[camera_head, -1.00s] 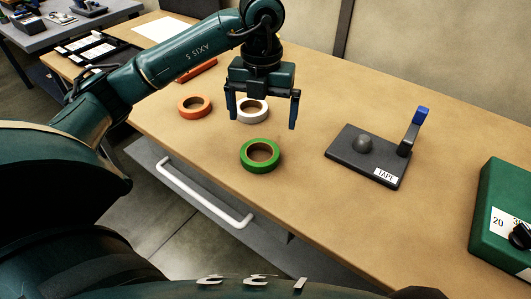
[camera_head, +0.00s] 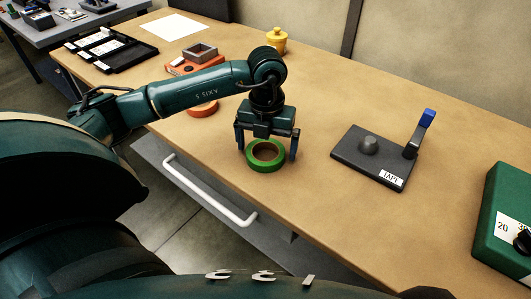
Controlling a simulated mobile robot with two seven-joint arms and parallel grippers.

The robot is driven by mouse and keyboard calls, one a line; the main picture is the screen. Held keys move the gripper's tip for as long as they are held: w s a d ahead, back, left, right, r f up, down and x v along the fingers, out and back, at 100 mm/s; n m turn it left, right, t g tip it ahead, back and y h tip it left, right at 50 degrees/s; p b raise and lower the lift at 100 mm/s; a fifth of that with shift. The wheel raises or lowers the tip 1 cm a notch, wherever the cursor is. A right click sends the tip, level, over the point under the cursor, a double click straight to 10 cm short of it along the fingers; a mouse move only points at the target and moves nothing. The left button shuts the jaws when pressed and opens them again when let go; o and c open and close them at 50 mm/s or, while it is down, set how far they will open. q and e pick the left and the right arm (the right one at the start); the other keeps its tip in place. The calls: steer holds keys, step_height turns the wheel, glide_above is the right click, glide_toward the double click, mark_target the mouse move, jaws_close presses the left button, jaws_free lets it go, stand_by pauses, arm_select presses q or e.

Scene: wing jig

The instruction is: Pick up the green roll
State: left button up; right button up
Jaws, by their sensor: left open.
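The green roll (camera_head: 265,166) lies flat on the wooden table, its round hole facing up. My left gripper (camera_head: 267,156) is open and low over it, with one finger at the left side and one at the right side of the roll. I cannot tell whether the fingers touch it. My right gripper is not in view.
An orange roll (camera_head: 202,109) lies left of my gripper, partly hidden by my arm. The white roll is hidden now. The table (camera_head: 330,220) between is clear.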

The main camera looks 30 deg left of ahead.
arm_select(q)
steer(key=c, duration=1.1)
steer(key=shift+o, duration=0.2)
steer(key=shift+r, duration=0.1)
